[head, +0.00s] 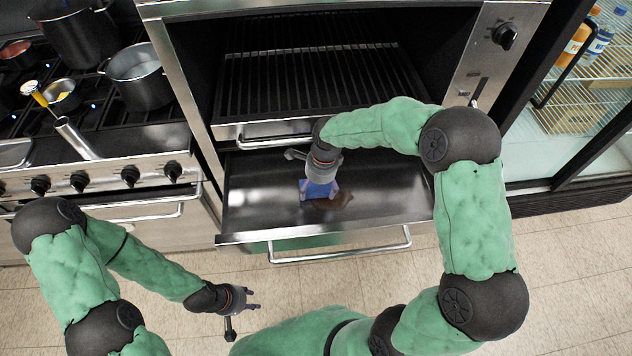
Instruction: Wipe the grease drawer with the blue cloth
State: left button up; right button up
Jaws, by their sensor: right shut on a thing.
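The grease drawer (390,208) is pulled out below the grill, a dark metal tray with a front handle. A brown greasy stain (338,201) lies near its middle. My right gripper (319,188) reaches down into the drawer and is shut on the blue cloth (316,191), beside and partly over the stain. The cloth is partly hidden by the gripper; it looks to be at the drawer floor. My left gripper (252,300) is empty, low over the floor in front of the stove, its fingers apart.
A stove (130,178) with knobs, pots (138,75) and a pan stands at the left. The grill rack (320,80) is above the drawer. A glass-door fridge with bottles (590,45) is at the right. Tiled floor (560,270) is clear in front.

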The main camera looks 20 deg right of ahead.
aim_at(320, 217)
jog(key=shift+s+a+f, duration=0.15)
jog(key=shift+s+a, duration=0.05)
jog(key=shift+s, duration=0.9)
jog(key=shift+s+a+f, duration=0.15)
jog(key=shift+s+a, duration=0.05)
jog(key=shift+s, duration=0.85)
jog(key=shift+s+a, duration=0.2)
jog(key=shift+s, duration=0.7)
jog(key=shift+s+a, duration=0.2)
jog(key=shift+s, duration=0.65)
jog(key=shift+r, duration=0.15)
jog(key=shift+w+r+p, duration=0.15)
jog(key=shift+r+p, duration=0.35)
jog(key=shift+p, duration=0.05)
jog(key=shift+r+p, duration=1.7)
jog(key=shift+r, duration=0.8)
jog(key=shift+r, duration=0.1)
notch_tip(320, 217, up, 3)
jog(key=shift+f+p, duration=0.1)
jog(key=shift+p, duration=0.95)
